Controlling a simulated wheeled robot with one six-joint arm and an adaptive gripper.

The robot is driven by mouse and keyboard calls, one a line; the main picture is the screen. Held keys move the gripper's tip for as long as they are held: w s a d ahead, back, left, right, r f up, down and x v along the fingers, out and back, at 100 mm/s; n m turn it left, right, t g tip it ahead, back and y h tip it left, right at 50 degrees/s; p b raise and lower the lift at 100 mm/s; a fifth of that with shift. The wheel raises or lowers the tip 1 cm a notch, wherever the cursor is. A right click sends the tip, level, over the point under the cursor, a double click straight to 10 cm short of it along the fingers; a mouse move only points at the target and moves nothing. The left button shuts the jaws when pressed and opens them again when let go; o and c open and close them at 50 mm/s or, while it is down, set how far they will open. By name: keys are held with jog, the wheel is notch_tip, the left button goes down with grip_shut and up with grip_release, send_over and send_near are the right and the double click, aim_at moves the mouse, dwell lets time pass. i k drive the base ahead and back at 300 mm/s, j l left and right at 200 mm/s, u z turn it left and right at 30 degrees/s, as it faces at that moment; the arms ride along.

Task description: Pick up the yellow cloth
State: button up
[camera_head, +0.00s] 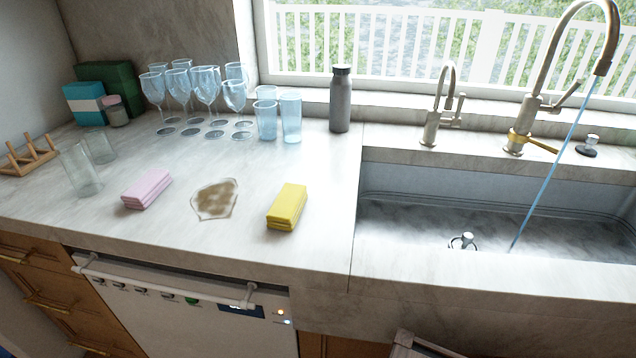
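The yellow cloth (287,206) is a folded, block-like stack. It lies on the marble counter (318,240), left of the sink and a little back from the counter's front edge. Nothing covers it. A brown spill (214,199) is on the counter to its left, apart from it. My gripper is not in view.
A pink folded cloth (147,189) lies left of the spill. Several stemmed glasses (207,86), blue tumblers (291,118) and a grey bottle (340,100) stand behind. Clear glasses (80,170) stand at left. The sink (430,215) has its tap (540,95) running. A dishwasher (190,310) is below.

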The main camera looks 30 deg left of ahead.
aim_at(284, 215)
jog(key=u, duration=1.6)
jog(key=j+z, duration=0.2)
jog(key=j, duration=0.2)
jog(key=i+j+z, duration=0.2)
jog(key=j, duration=0.2)
jog(key=k+l, duration=0.05)
jog(key=k, duration=0.05)
